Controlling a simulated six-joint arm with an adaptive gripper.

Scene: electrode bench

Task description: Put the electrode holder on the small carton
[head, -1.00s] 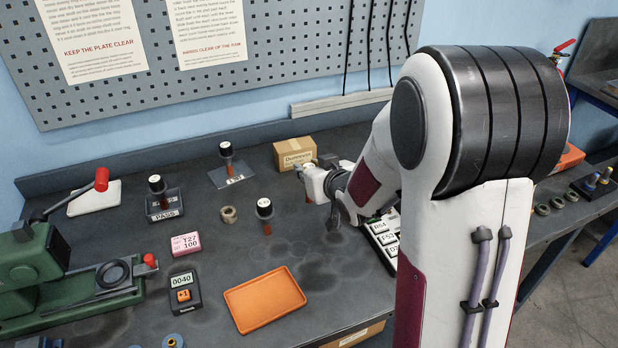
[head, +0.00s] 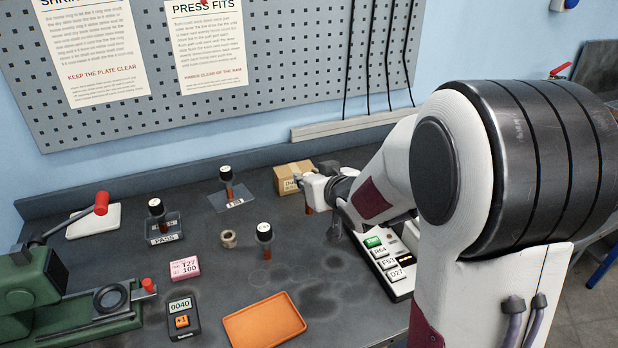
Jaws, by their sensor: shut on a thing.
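The small carton (head: 289,181) is a brown box with a printed label at the back of the bench. My gripper (head: 309,190) is just in front of it and overlaps its lower right side in the head view. It is shut on an electrode holder (head: 309,209), whose copper-brown stem shows below the fingers; the rest is mostly hidden. I cannot tell whether the holder touches the carton or the bench. Similar black holders with white-topped caps stand upright: one on a clear plate (head: 227,183), one on the PASS block (head: 157,215), one on the bare bench (head: 264,238).
A tan ring (head: 228,239), a pink block (head: 185,269), a counter (head: 182,315) and an orange tray (head: 264,325) lie in front. A green press (head: 40,285) is at left. A labelled button panel (head: 388,262) is below my arm.

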